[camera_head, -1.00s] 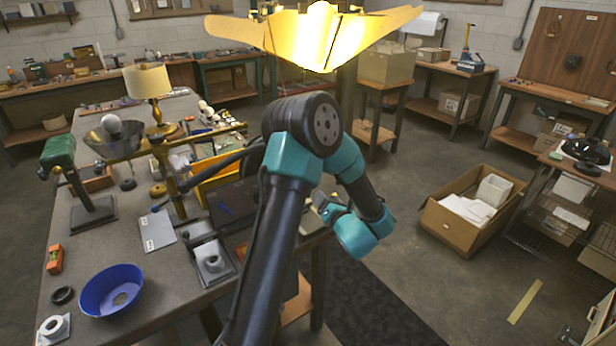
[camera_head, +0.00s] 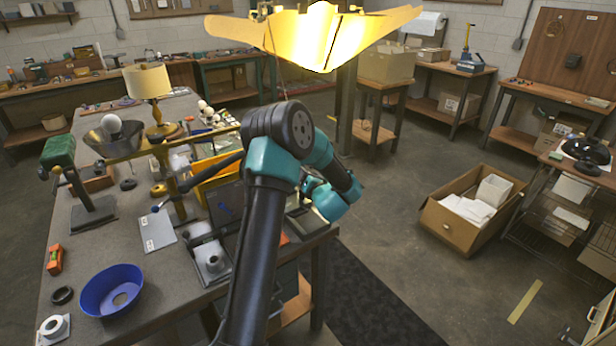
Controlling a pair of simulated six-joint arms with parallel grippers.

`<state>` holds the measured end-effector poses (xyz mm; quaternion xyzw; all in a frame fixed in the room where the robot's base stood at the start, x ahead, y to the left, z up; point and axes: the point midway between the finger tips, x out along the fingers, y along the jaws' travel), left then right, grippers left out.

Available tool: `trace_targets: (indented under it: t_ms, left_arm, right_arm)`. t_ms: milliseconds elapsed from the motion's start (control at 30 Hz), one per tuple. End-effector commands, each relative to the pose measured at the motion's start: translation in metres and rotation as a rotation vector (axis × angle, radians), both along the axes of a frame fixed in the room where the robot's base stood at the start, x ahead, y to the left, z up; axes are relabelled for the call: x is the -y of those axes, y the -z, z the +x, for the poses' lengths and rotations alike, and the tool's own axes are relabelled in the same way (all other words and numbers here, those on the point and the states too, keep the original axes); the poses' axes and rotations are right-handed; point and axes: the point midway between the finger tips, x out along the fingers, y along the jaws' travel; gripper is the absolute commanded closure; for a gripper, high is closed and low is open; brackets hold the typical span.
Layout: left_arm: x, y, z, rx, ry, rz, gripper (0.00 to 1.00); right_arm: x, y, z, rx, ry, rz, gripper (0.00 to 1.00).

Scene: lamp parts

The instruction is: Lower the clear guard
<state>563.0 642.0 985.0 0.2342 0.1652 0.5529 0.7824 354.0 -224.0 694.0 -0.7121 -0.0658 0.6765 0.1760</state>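I cannot pick out the clear guard with certainty. A small grey device (camera_head: 209,258) stands at the table's right side, partly behind my arm; I cannot tell whether it has a clear part. One teal and black arm of mine rises from the bottom, left of the middle, and bends at a high elbow. It appears to be my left arm. Its gripper (camera_head: 311,187) is beyond the wrist, near the table's right edge, mostly hidden by my own links. I cannot see its fingertips or anything held. My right gripper is not in view.
The grey table (camera_head: 150,297) holds a blue bowl (camera_head: 111,291), a brass lamp (camera_head: 149,85), a yellow bin (camera_head: 215,168) and a green-headed stand (camera_head: 90,205). A bright lampshade (camera_head: 315,35) hangs overhead. An open cardboard box (camera_head: 450,222) is on the floor; floor around it is clear.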

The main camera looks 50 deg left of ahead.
Motion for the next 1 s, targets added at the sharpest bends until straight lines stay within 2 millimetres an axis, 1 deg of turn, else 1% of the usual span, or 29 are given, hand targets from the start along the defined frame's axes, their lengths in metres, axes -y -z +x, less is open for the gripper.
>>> trace_targets:
  t_ms: [267, 367, 833, 1000]
  left_arm:
    - [-0.0015, 0.0001, 0.0005, 0.0, 0.001, -0.001, 0.47]
    - [-0.0015, 0.0001, 0.0005, 0.0, 0.001, -0.001, 0.54]
    - [-0.0015, -0.0001, 0.0003, 0.0, 0.0, 0.0, 0.99]
    - [-0.0014, -0.0002, 0.0002, 0.0, 0.0, 0.0, 1.0]
  right_arm:
    - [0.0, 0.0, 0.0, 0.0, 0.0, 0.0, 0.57]
    - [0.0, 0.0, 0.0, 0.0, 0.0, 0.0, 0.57]
    - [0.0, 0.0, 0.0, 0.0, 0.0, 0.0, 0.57]
    - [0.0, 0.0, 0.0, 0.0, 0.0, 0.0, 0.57]
